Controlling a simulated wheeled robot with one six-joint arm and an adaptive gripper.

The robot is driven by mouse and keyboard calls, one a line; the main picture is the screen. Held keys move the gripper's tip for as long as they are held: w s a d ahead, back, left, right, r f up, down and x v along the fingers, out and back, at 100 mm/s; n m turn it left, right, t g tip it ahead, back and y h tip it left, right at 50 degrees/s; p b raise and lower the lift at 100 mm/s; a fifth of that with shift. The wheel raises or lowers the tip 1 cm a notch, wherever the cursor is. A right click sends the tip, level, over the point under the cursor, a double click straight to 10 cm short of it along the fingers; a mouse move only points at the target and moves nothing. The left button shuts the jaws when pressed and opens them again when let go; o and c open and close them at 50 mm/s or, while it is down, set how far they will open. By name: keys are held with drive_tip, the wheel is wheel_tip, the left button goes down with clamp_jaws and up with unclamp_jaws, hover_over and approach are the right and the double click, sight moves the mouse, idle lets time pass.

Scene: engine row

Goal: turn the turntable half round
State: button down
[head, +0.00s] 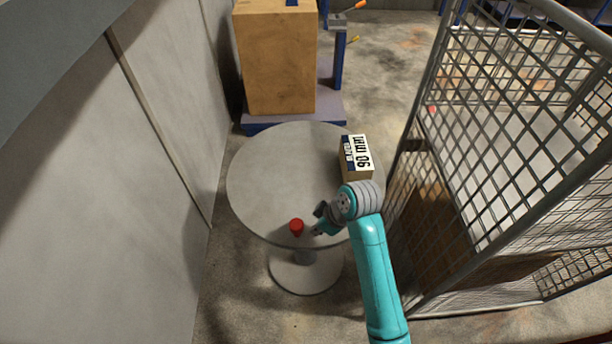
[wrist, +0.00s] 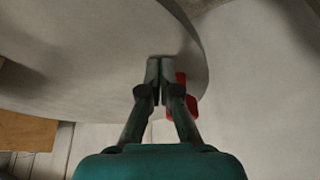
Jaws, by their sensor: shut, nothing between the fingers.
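The turntable (head: 270,180) is a round pale grey disc on a round pedestal. A red knob (head: 296,226) stands at its near edge in the head view. A small box (head: 356,158) with a black-and-white label sits on the right side of the disc. My gripper (head: 316,232) is low at the near edge, just right of the red knob. In the wrist view my gripper (wrist: 160,68) is shut and empty, its fingertips over the disc's rim. The red knob (wrist: 187,95) shows there beside the right finger, partly hidden by it. I cannot tell whether they touch.
A grey wall (head: 130,180) runs close along the left. A metal mesh cage (head: 500,130) stands close on the right. A large cardboard box (head: 277,60) on a blue-edged platform (head: 290,118) stands behind the turntable. The floor in front of the pedestal is clear.

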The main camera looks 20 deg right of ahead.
sight(300, 228)
drive_tip(key=shift+w+a, duration=0.25)
drive_tip(key=shift+a, duration=0.45)
drive_tip(key=shift+w+a, duration=0.3)
drive_tip(key=shift+a, duration=0.35)
drive_tip(key=shift+w+a, duration=0.25)
drive_tip(key=shift+a, duration=0.45)
drive_tip(key=shift+w+a, duration=0.1)
drive_tip(key=shift+w+a, duration=0.5)
drive_tip(key=shift+a, duration=0.4)
drive_tip(key=shift+w+a, duration=0.5)
drive_tip(key=shift+a, duration=0.4)
drive_tip(key=shift+a, duration=0.1)
drive_tip(key=shift+w+a, duration=1.45)
drive_tip(key=shift+a, duration=0.1)
